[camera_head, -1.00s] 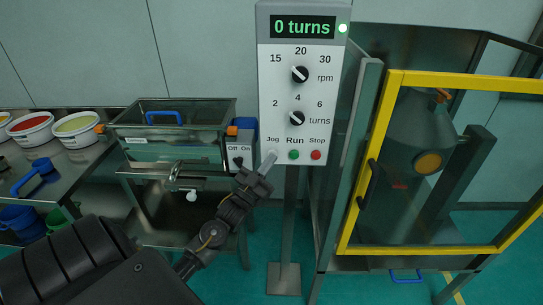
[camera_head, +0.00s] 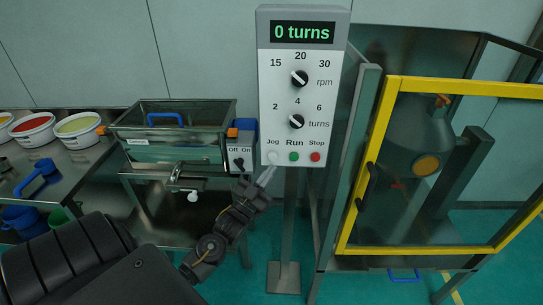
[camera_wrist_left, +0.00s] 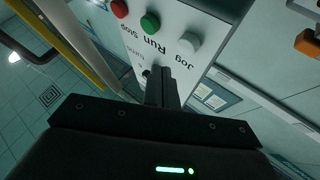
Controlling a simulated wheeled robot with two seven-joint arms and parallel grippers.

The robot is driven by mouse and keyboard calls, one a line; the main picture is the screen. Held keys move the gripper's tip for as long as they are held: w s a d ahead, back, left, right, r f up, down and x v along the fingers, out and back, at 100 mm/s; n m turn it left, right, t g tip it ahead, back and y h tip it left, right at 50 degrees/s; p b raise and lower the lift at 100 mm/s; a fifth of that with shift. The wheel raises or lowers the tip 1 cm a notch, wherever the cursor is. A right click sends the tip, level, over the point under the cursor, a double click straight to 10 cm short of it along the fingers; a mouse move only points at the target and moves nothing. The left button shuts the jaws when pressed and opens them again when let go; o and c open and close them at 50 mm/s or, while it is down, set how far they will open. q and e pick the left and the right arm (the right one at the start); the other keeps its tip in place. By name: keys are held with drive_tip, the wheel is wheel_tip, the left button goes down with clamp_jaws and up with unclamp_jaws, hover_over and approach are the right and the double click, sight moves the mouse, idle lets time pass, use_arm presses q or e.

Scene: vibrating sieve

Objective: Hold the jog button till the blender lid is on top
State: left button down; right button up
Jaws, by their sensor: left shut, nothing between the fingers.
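The white control panel (camera_head: 263,90) reads "0 turns". Its pale Jog button (camera_head: 272,158) is uncovered and shows in the wrist view (camera_wrist_left: 188,43). My left gripper (camera_head: 267,176) is shut and empty, just below the Jog button and apart from it; its closed fingers also show in the wrist view (camera_wrist_left: 161,85). The grey blender vessel (camera_head: 418,135) is behind the clear yellow-framed door. It has an orange piece (camera_head: 441,100) at its top and an orange disc on its side; I cannot tell which part is the lid. My right gripper is out of view.
The yellow door frame (camera_head: 383,120) stands to the panel's right. A sieve machine (camera_head: 180,149) with an Off/On switch is to its left. White tubs (camera_head: 78,127) and a blue scoop (camera_head: 38,181) are on the steel table at far left.

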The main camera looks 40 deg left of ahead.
use_arm(q)
drive_tip(key=shift+s+d+p, duration=0.35)
drive_tip(key=shift+s+d, duration=0.5)
drive_tip(key=shift+s, duration=0.2)
drive_tip(key=shift+w, duration=0.1)
wheel_tip(320, 180, down, 24)
drive_tip(key=a+n+g+y, duration=0.1)
drive_tip(key=g, duration=0.6)
drive_tip(key=s+d+f+g, duration=0.1)
drive_tip(key=s+f+g, duration=0.3)
drive_tip(key=f, duration=0.5)
drive_tip(key=s+d+f+g, duration=0.1)
drive_tip(key=s+f+g, duration=0.1)
drive_tip(key=s+f, duration=0.55)
drive_tip(key=s+d+f+g, duration=0.3)
drive_tip(key=s+f, duration=0.3)
drive_tip(key=s, duration=0.4)
drive_tip(key=s+d+f+g, duration=0.3)
drive_tip(key=s+f, duration=0.3)
drive_tip(key=s, duration=0.4)
drive_tip(key=s+d+f+g+h, duration=0.1)
drive_tip(key=s+d+f+g, duration=0.2)
drive_tip(key=s+f, duration=0.4)
drive_tip(key=s, duration=0.4)
drive_tip(key=shift+d+m+g, duration=0.3)
drive_tip(key=shift+d+m, duration=0.1)
